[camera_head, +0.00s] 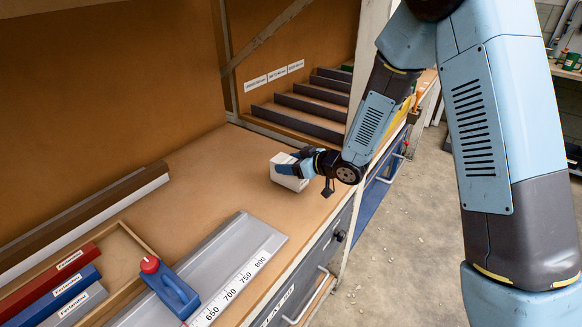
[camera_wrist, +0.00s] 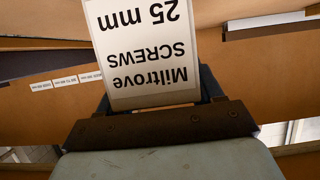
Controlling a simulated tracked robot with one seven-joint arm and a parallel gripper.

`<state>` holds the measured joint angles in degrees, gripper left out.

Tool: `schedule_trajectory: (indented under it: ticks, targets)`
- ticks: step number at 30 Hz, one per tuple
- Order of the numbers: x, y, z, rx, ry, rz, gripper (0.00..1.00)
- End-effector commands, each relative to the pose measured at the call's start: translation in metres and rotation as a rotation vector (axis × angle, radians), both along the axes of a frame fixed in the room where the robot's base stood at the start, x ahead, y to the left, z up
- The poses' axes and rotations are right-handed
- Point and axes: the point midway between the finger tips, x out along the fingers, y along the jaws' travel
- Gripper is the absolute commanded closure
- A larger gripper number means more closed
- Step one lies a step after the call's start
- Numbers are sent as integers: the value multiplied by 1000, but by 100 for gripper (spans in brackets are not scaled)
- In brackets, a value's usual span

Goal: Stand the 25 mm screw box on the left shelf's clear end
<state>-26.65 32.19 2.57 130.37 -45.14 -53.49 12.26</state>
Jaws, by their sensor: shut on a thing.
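The 25 mm screw box (camera_wrist: 145,45) is white and fills the upper middle of the wrist view, its label reading "Miltrove SCREWS 25 mm" upside down. In the head view the white box (camera_head: 284,173) is at the right part of the wooden bench top, near the stepped rack. My gripper (camera_head: 293,170) is shut on it; in the wrist view the dark gripper (camera_wrist: 160,95) shows on both sides of the box's lower part. I cannot tell whether the box touches the bench top. I cannot make out the left shelf's clear end.
A stepped rack (camera_head: 305,104) with labels stands behind the box. The bench top (camera_head: 215,165) left of the box is clear.

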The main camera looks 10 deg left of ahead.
Motion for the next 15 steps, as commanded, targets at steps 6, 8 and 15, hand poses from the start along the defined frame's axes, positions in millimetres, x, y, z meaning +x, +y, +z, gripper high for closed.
schedule_trajectory:
  ticks: [6,8,15]
  targets:
    - [-2,2,-14,2,-1,4,83]
    - [-2,3,-14,2,-1,4,83]
    - [-1,1,-14,0,0,2,18]
